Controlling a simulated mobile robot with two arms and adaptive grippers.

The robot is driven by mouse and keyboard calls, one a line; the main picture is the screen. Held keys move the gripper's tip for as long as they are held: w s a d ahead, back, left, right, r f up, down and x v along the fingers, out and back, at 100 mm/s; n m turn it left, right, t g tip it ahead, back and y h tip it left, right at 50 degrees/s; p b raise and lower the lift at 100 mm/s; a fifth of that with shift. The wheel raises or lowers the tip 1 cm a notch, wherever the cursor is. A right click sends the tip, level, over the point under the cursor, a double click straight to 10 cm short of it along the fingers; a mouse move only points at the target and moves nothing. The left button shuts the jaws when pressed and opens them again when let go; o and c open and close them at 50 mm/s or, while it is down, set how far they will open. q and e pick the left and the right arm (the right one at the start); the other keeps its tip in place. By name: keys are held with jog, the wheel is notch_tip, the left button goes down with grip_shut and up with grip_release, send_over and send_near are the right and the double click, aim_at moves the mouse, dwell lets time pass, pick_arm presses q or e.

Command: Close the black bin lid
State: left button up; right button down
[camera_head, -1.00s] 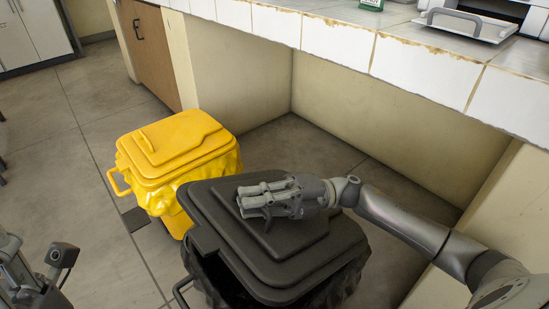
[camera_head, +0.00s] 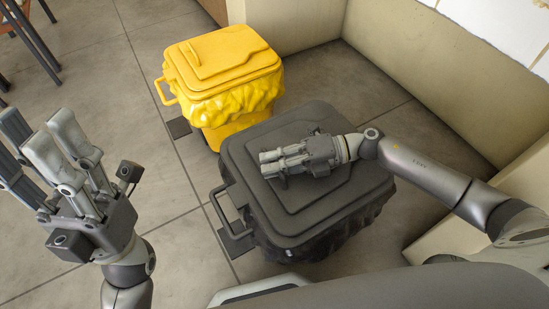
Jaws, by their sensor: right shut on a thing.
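The black bin lid (camera_head: 250,143) lies about level on top of the black bin (camera_head: 262,238), with no clear gap showing along its near edge. My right gripper (camera_head: 267,163) is down on the middle of the lid, its fingers pointing left, shut on a part of the lid that its fingers hide. My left gripper (camera_head: 36,138) is raised at the left of the view, away from the bin. Its fingers are spread and empty.
A yellow bin (camera_head: 222,68) with its lid down stands behind the black bin, to the left. A wall and counter base (camera_head: 420,70) bound the right side. Chair legs (camera_head: 33,40) show at top left. The tiled floor at left is clear.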

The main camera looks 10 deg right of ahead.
jog(key=shift+f, duration=0.3)
jog(key=c, duration=1.8)
grip_release()
jog(key=shift+f, duration=0.1)
jog(key=shift+d, duration=0.15)
jog(key=v, duration=1.2)
jog(key=shift+w, duration=0.1)
